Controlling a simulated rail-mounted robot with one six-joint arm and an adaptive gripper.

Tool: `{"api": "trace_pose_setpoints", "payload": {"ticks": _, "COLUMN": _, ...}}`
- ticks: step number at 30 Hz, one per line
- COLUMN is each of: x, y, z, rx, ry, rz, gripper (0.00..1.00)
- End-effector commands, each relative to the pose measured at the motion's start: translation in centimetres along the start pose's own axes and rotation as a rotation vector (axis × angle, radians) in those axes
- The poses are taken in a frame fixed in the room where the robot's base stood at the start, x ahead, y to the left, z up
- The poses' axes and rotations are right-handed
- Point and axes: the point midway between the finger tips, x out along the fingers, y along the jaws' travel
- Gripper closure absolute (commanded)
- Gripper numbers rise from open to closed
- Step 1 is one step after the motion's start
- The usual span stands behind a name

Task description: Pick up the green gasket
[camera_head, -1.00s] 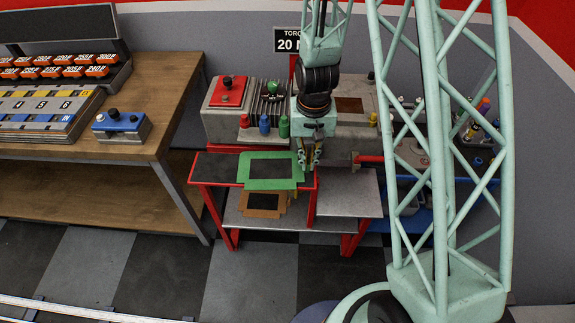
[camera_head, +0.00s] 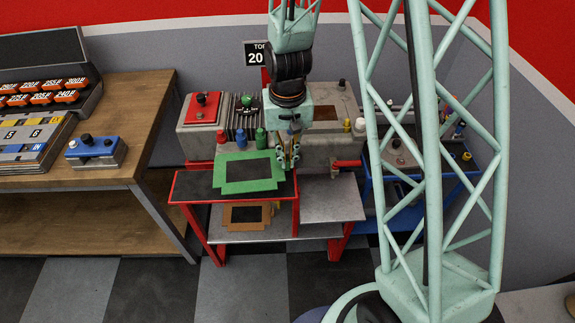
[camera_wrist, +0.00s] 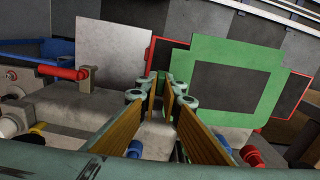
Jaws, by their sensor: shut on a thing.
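The green gasket (camera_head: 222,178) is a flat rectangular frame with a dark opening, in front of the grey machine and over the dark top of the red stand in the head view. It also shows in the wrist view (camera_wrist: 236,52), right of the fingers. My gripper (camera_head: 288,160) is at the gasket's right edge in the head view, with its jaws shut on that edge. In the wrist view my gripper (camera_wrist: 167,82) has a narrow gap between its fingers, and the gasket's near edge lies at the tips. The exact contact is hard to see.
An orange-brown gasket (camera_head: 233,214) lies on the stand's lower grey shelf (camera_head: 275,231). A wooden workbench (camera_head: 110,174) is at left, a blue trolley (camera_head: 443,194) at right.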

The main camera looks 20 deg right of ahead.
Motion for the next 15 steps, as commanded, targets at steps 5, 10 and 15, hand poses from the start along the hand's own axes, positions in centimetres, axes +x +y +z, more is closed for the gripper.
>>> {"api": "trace_pose_setpoints", "payload": {"ticks": 5, "x": -1.9, "y": 0.0, "z": 0.0, "rx": 0.000, "ry": 0.000, "rz": 0.000, "gripper": 1.00}}
{"api": "trace_pose_setpoints", "payload": {"ticks": 10, "x": -3.2, "y": 0.0, "z": 0.0, "rx": 0.000, "ry": 0.001, "rz": 0.000, "gripper": 1.00}}
{"api": "trace_pose_setpoints", "payload": {"ticks": 15, "x": -4.1, "y": 0.0, "z": 0.2, "rx": 0.000, "ry": -0.001, "rz": 0.000, "gripper": 1.00}}
